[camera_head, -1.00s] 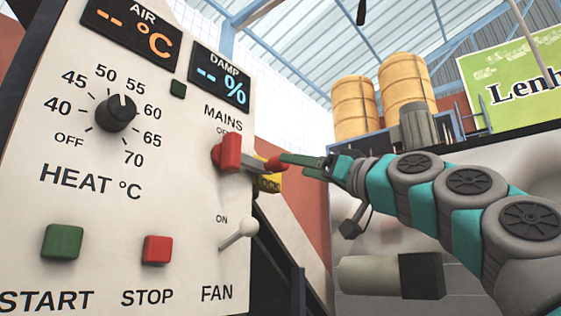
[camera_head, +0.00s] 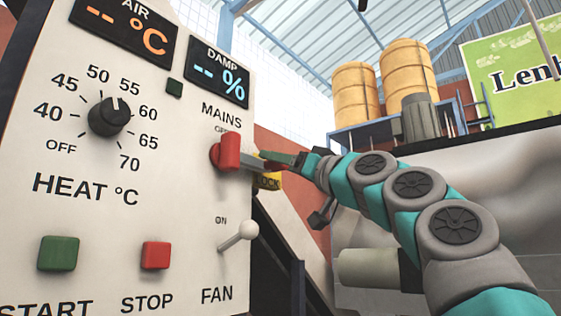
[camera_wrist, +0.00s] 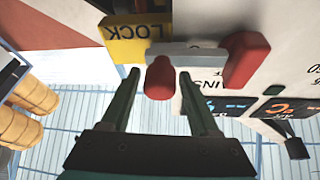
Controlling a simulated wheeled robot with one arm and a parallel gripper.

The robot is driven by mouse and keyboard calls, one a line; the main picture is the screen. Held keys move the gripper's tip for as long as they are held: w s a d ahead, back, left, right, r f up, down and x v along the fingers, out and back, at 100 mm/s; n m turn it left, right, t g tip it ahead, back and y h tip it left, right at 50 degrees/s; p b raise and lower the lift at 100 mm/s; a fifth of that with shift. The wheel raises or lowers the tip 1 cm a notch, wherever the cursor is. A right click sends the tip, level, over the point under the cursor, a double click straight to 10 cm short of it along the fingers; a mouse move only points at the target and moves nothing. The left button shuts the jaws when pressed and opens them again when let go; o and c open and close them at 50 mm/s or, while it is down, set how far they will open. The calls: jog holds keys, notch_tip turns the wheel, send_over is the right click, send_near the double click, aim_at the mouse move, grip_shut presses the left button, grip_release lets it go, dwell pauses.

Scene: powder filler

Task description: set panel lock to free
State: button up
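The yellow block marked LOCK (camera_wrist: 125,38) is at the top of the wrist view, upside down. In the head view it shows partly (camera_head: 268,182), behind the lever at the panel's right edge. A grey bar (camera_wrist: 186,48) crosses beside it and carries a red knob (camera_wrist: 160,80). A red handle (camera_head: 229,152) sits under MAINS on the panel, and it also shows in the wrist view (camera_wrist: 245,60). My gripper (camera_wrist: 159,73) is open, with one finger on each side of the red knob and gaps visible. In the head view the fingers partly hide the knob.
The panel (camera_head: 190,215) holds a heat dial (camera_head: 109,117), a green START button (camera_head: 58,253), a red STOP button (camera_head: 155,255) and a white-tipped FAN switch (camera_head: 240,238) below the lever. Tan barrels (camera_head: 405,78) stand far behind.

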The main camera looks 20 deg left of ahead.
grip_shut()
dwell(1.1)
